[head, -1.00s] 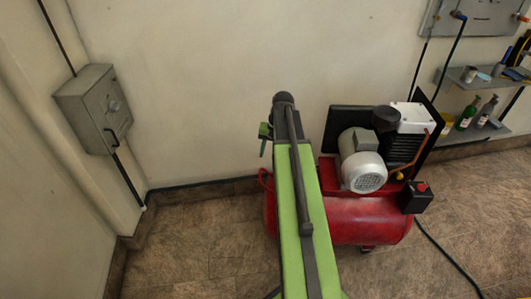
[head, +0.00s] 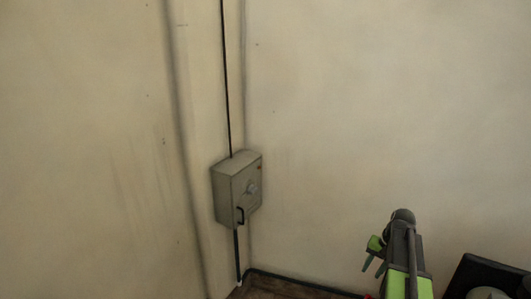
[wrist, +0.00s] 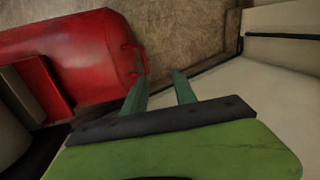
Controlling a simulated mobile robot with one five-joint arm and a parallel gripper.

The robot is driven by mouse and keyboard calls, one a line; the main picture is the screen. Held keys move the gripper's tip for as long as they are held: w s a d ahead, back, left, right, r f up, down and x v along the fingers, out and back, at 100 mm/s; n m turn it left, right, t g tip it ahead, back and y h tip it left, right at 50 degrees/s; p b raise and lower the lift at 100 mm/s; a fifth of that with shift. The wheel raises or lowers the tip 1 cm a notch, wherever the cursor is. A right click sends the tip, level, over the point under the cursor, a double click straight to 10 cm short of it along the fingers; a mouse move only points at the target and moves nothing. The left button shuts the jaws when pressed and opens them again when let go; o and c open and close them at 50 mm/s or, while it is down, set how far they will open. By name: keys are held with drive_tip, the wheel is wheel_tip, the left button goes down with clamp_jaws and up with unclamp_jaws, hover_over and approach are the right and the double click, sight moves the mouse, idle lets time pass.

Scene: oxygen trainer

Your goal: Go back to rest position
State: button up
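My green and dark grey arm (head: 406,262) reaches up at the lower right of the head view. My gripper (head: 373,256) shows there as a small green part left of the arm's end. In the wrist view my gripper (wrist: 160,78) has its two green fingers apart, with nothing between them. The fingers point toward the floor and the wall base.
A grey wall box (head: 238,190) with a handle hangs near the corner. The red compressor tank (wrist: 75,60) lies left of my fingers. The compressor's dark panel (head: 487,277) shows at the lower right. Brown floor (wrist: 185,35) is bare beyond the fingers.

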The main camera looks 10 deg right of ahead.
drive_tip(key=a+n+g, duration=0.1)
drive_tip(key=a+n, duration=0.4)
drive_tip(key=a, duration=2.2)
drive_tip(key=s+a+n+h, duration=0.2)
drive_tip(key=s+a, duration=0.2)
drive_tip(key=a, duration=0.1)
wheel_tip(320, 180, up, 14)
drive_tip(key=d+p, duration=0.1)
drive_tip(key=p, duration=1.3)
drive_tip(key=shift+s+d+f, duration=0.2)
drive_tip(key=shift+s+d, duration=0.05)
drive_tip(key=shift+s, duration=0.05)
